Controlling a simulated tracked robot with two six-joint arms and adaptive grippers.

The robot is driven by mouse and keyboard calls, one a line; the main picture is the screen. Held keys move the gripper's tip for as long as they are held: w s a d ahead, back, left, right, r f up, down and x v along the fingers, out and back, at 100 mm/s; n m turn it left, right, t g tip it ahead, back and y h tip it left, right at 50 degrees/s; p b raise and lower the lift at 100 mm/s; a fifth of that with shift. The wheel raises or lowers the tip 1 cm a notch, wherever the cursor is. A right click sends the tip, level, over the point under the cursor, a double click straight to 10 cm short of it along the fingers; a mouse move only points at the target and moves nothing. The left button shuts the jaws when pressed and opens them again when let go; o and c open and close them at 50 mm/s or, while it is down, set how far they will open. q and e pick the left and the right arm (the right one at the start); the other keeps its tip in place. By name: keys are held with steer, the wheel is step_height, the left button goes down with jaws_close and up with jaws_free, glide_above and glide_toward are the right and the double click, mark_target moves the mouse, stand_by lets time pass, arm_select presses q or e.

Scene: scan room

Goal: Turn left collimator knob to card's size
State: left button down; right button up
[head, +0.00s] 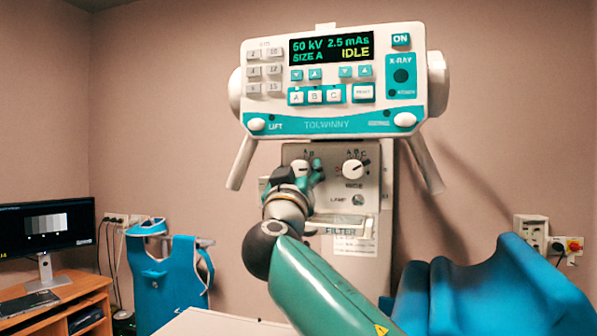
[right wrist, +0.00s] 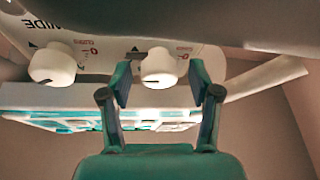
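The left collimator knob (head: 300,168) is white and round, on the grey collimator panel, partly hidden behind my right gripper (head: 303,180) in the head view. In the right wrist view, which looks upside down, this knob (right wrist: 160,68) lies between the two separated fingertips of my right gripper (right wrist: 161,84); visible gaps remain at its sides. The right collimator knob (head: 353,169) is free, with A, B, C marks around it; it also shows in the right wrist view (right wrist: 52,65). The left knob's setting is unclear. No size card is identifiable. My left gripper is out of view.
The console (head: 330,80) above the panel reads 60 kV, 2.5 mAs, SIZE A, IDLE. A labelled filter area (head: 350,232) is below the knobs. A monitor (head: 45,232) stands on a wooden desk at left. A blue apron (head: 172,280) hangs nearby; blue padding (head: 490,290) is at right.

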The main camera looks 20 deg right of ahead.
steer(key=c, duration=1.1)
